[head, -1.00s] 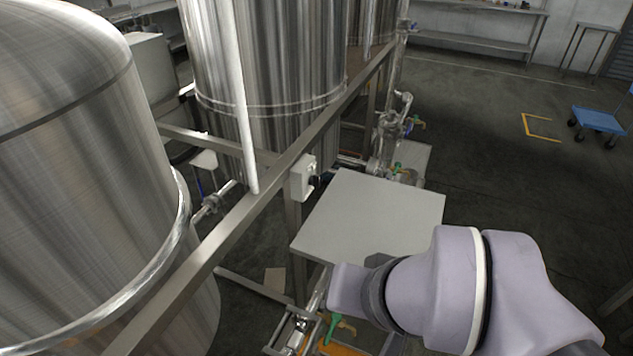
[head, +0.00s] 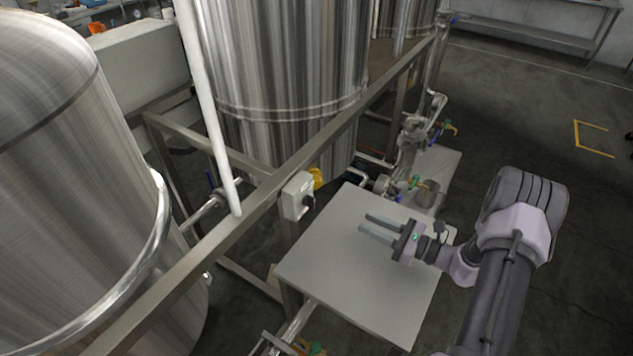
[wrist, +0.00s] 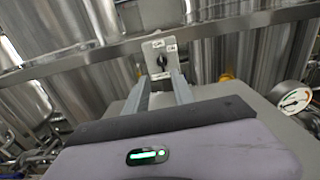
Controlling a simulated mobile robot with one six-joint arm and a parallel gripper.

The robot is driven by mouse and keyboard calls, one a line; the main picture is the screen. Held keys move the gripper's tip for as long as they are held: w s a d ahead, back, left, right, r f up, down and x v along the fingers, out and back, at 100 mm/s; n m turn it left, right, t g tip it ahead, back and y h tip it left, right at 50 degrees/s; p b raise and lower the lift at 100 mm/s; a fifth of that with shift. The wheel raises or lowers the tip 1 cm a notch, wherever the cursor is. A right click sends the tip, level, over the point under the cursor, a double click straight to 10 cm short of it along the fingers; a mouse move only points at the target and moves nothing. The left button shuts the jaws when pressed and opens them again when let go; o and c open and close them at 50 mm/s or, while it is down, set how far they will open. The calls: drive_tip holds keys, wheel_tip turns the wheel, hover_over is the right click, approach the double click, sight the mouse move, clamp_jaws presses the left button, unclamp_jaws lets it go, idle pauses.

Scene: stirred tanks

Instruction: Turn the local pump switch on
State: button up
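The local pump switch is a small pale box with a black rotary knob (head: 306,201), fixed to the steel frame rail. In the wrist view the switch box (wrist: 158,46) is straight ahead, with its dark knob and small white labels; the label text is too small to read. My gripper (head: 366,222) is open and empty over the grey tabletop, to the right of the box and apart from it. In the wrist view my gripper's two fingers (wrist: 160,80) point at the box, with a gap between them. The knob's exact angle is unclear.
A grey flat tabletop (head: 345,280) lies beneath my gripper. Large steel tanks (head: 280,70) stand behind the frame rail (head: 170,275). A yellow round part (head: 317,178) is behind the box. Pipes and valves (head: 410,150) stand at the back. A dial gauge (wrist: 293,98) is at right in the wrist view.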

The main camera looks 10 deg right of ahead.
sight(314, 200)
drive_tip(key=x, duration=0.5)
drive_tip(key=b+x, duration=0.1)
drive_tip(key=x, duration=0.5)
drive_tip(key=b+x, duration=0.1)
drive_tip(key=x, duration=0.5)
drive_tip(key=shift+w+a+f, duration=0.15)
drive_tip(key=shift+f, duration=0.2)
clamp_jaws()
